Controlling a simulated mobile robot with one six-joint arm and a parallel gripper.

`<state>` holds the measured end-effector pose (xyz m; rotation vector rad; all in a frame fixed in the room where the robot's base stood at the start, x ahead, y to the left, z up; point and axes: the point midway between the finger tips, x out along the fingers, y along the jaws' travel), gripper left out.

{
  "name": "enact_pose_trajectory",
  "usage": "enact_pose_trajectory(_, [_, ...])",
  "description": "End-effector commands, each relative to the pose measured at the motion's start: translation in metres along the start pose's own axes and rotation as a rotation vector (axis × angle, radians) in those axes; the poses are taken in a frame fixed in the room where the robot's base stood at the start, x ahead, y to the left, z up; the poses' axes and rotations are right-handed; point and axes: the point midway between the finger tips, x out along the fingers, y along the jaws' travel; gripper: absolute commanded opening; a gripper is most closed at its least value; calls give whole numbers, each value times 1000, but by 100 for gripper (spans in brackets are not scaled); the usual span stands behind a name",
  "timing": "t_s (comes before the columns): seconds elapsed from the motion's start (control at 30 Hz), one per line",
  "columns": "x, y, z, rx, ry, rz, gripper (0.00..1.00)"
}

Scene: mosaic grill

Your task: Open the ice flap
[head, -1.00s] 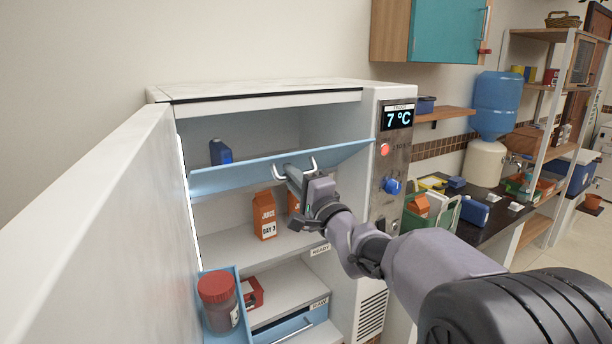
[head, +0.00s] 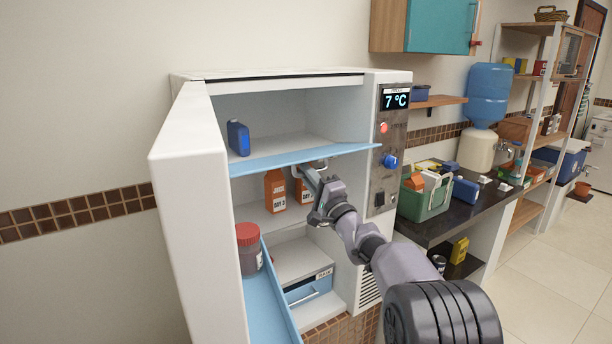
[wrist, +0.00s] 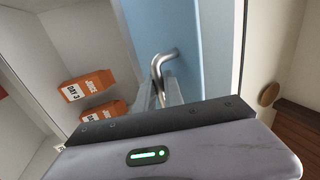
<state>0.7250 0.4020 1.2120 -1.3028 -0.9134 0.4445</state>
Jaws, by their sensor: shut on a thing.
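The ice flap (head: 262,160) is a light blue panel across the upper compartment of the open fridge. In the head view it is folded down and lies close to level, with the compartment above it exposed. My gripper (head: 310,173) is at the flap's front edge, shut on the metal flap handle. In the wrist view the bent metal handle (wrist: 158,62) stands out from the blue flap (wrist: 205,50), and my gripper's fingers (wrist: 165,92) are at it. The exact contact is partly hidden by the gripper body.
A blue ice pack (head: 238,138) stands in the upper compartment. Orange juice cartons (head: 275,192) stand on the shelf below. The open fridge door (head: 192,200) on the left carries a red-lidded jar (head: 249,250). A counter with a green crate (head: 424,205) is at right.

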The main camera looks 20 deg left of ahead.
Motion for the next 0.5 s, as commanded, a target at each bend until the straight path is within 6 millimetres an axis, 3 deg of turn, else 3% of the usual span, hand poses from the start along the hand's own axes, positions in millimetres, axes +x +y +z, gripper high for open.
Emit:
enact_pose_trajectory(0.27, [0,0,1,1,-1,0,0])
enact_pose_trajectory(0.3, [1,0,1,1,-1,0,20])
enact_pose_trajectory(0.5, [0,0,1,1,-1,0,22])
